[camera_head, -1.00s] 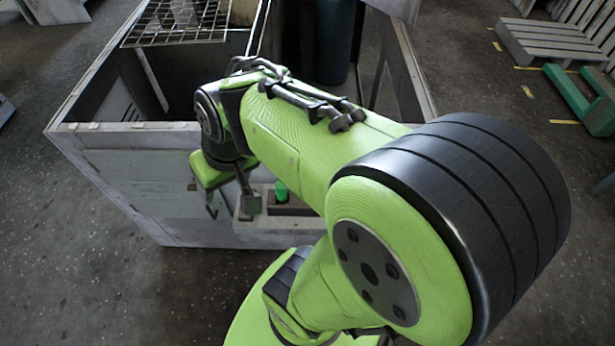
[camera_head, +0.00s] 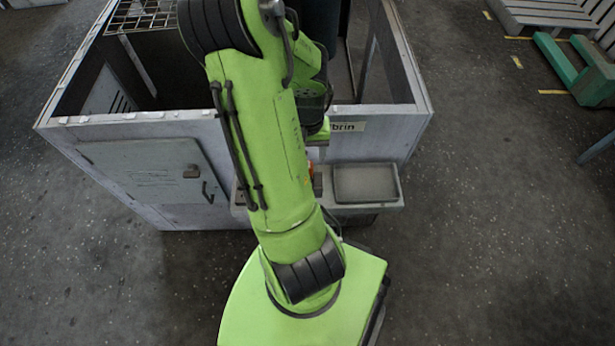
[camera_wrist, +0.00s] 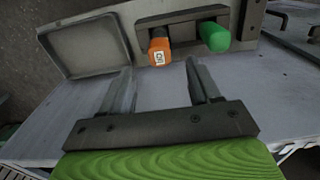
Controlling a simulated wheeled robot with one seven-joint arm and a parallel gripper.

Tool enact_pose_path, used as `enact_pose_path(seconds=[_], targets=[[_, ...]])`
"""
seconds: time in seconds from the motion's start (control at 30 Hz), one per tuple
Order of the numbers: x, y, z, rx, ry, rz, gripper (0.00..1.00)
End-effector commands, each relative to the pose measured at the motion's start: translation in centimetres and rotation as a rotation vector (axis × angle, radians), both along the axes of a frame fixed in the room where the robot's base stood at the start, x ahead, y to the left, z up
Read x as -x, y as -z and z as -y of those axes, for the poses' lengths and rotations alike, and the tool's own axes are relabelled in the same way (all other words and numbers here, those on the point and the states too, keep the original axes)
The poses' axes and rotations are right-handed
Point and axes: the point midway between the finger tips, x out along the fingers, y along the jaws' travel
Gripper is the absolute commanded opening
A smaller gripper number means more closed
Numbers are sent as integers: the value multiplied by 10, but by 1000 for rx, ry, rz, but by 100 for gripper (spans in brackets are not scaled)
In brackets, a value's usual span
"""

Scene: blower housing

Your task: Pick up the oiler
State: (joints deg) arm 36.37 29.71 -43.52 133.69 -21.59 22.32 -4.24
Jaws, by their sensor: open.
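An orange cylindrical item with a white label (camera_wrist: 159,50) and a green cylindrical item (camera_wrist: 214,37) sit side by side in a slotted holder (camera_wrist: 184,42) in the wrist view. I cannot tell which one is the oiler. My gripper (camera_wrist: 160,72) is open and empty. Its two fingers point toward the holder, with the orange item ahead between them and the green one right of the right finger. Both items stand apart from the fingers. In the head view a bit of orange (camera_head: 311,170) shows beside my arm; the green item is hidden behind it.
A shallow empty tray (camera_head: 367,183) lies right of the holder in the head view and left of it in the wrist view (camera_wrist: 88,47). The grey housing (camera_head: 385,140) stands behind, with a handled door (camera_head: 150,172).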

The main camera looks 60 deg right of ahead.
Motion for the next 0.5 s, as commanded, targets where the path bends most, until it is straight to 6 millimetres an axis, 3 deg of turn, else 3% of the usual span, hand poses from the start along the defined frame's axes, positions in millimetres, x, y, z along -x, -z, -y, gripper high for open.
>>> enact_pose_path(seconds=[0.03,0.5], targets=[[1,16,-1,-3,1,-3,62],[1,82,0,0,0,0,62]])
